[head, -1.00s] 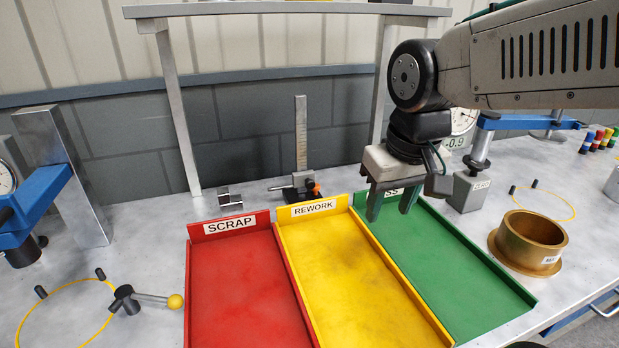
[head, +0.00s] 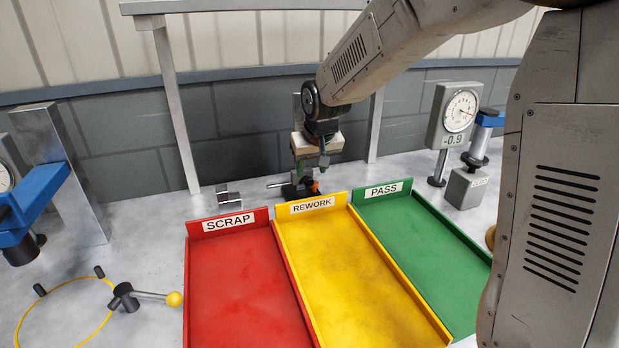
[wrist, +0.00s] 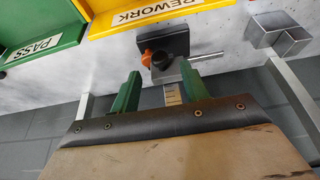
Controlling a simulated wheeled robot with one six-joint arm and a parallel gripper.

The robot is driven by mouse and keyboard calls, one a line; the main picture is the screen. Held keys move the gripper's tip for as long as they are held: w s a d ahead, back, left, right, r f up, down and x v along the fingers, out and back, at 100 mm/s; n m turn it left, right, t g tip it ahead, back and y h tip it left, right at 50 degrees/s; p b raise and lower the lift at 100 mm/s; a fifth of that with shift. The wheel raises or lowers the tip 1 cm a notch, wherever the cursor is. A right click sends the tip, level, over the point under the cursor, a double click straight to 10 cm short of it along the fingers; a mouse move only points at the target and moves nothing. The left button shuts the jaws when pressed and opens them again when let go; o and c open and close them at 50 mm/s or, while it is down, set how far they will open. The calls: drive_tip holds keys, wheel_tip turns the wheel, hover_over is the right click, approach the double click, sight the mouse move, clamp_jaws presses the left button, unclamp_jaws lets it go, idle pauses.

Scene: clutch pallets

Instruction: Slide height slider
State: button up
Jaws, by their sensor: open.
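The height gauge stands behind the yellow tray, with an upright ruled scale (wrist: 172,95) on a dark base (wrist: 165,41). Its slider (wrist: 174,71) is a grey block low on the scale, with a rod, a dark knob (wrist: 160,60) and an orange part (wrist: 147,57). In the head view my gripper (head: 311,168) is above the gauge's base and hides most of the scale and slider. In the wrist view my open gripper (wrist: 160,69) has its green fingers on either side of the scale, close to the slider. I cannot tell whether they touch it.
The red SCRAP tray (head: 245,285), yellow REWORK tray (head: 355,275) and green PASS tray (head: 425,250) lie in front. A small metal block (head: 229,195) stands left of the gauge. A dial gauge (head: 457,115) stands right. Frame posts (head: 179,120) rise behind.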

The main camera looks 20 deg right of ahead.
sight(310, 179)
drive_tip(key=shift+x, duration=2.25)
clamp_jaws()
wheel_tip(310, 179, up, 10)
drive_tip(key=shift+f, duration=0.2)
unclamp_jaws()
